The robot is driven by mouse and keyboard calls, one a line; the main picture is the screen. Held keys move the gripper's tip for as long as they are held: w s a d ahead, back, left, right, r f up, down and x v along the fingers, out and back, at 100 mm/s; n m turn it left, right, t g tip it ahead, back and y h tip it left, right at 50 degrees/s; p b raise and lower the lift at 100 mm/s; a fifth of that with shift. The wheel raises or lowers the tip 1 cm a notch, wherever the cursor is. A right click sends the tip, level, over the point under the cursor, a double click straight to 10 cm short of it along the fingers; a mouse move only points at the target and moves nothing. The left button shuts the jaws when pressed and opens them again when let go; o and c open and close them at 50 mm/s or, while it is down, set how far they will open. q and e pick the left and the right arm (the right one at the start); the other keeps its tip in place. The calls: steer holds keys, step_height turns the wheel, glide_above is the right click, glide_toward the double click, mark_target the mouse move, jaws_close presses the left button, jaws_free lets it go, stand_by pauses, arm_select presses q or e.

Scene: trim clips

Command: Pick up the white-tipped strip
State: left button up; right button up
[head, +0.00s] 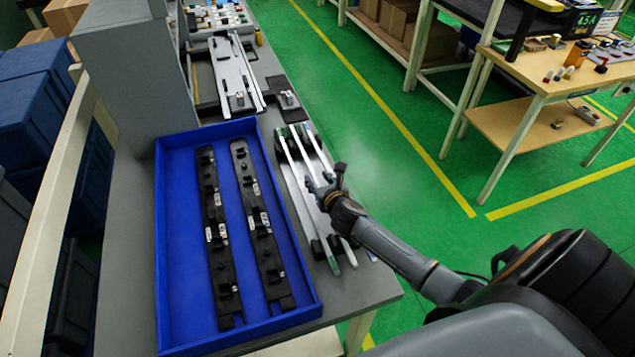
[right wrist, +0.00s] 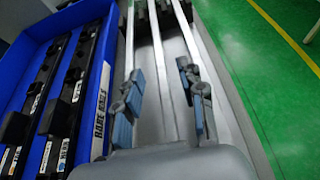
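Several long pale strips (head: 299,170) lie side by side on the grey bench, right of the blue tray. Their far ends show green and white patches, too small to tell which strip is white-tipped. My right gripper (head: 322,187) is over the strips, near their middle. In the right wrist view my right gripper (right wrist: 160,97) is open, with blue pads on its fingers. A middle strip (right wrist: 159,58) runs between the fingers. Whether the fingers touch any strip cannot be told. My left gripper is not in view.
The blue tray (head: 175,235) holds two black rails (head: 217,238) with small clips. A metal fixture (head: 231,75) stands farther back on the bench. The bench's right edge is close to the strips, with green floor (head: 380,150) beyond. A wooden table (head: 545,75) stands at upper right.

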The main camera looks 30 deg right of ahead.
steer(key=shift+x, duration=1.1)
steer(key=shift+w+f, duration=0.15)
steer(key=shift+w, duration=0.1)
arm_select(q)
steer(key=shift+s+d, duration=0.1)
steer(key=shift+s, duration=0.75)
arm_select(e)
steer(key=shift+s, duration=0.1)
jaws_close()
